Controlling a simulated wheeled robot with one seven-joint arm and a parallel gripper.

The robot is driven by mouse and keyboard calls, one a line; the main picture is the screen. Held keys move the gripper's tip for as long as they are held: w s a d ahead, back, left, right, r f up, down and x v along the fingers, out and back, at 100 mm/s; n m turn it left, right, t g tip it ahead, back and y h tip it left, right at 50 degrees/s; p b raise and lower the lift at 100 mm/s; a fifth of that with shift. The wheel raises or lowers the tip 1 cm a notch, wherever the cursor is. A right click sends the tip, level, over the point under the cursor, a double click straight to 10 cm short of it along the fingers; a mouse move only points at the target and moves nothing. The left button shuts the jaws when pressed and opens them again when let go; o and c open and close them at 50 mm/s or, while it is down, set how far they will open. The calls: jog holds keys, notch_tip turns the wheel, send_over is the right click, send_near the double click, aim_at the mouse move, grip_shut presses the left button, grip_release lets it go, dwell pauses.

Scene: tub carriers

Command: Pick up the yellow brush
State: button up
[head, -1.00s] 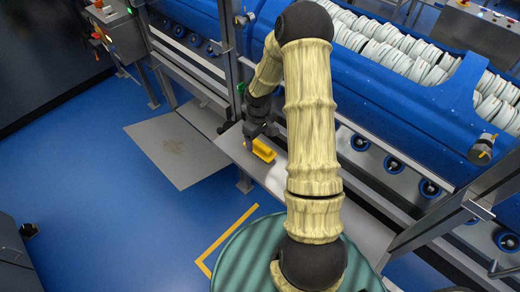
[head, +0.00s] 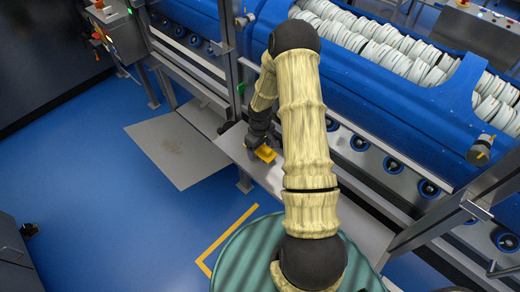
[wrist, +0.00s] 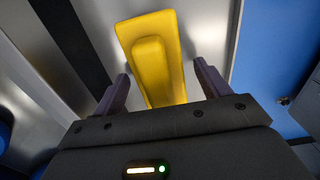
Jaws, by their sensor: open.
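The yellow brush (head: 265,154) lies on a grey metal shelf (head: 268,178) in front of the blue machine. In the wrist view the brush (wrist: 153,50) is a long yellow block with a raised part along its middle, and its near end is hidden behind my gripper body. My gripper (wrist: 160,83) is open, with one dark finger on each side of the brush. Gaps show between the fingers and the brush. In the head view my gripper (head: 259,147) is right at the brush, partly covering it.
The blue machine (head: 345,95) with rows of white discs rises behind the shelf. A steel post (head: 229,60) stands just left of my gripper. A flat grey plate (head: 178,150) lies left of the shelf. A green round tub (head: 235,262) is at the front.

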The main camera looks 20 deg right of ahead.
dwell(0.4)
jog(key=c, duration=1.1)
notch_tip(320, 180, up, 10)
jog(key=shift+r, duration=0.1)
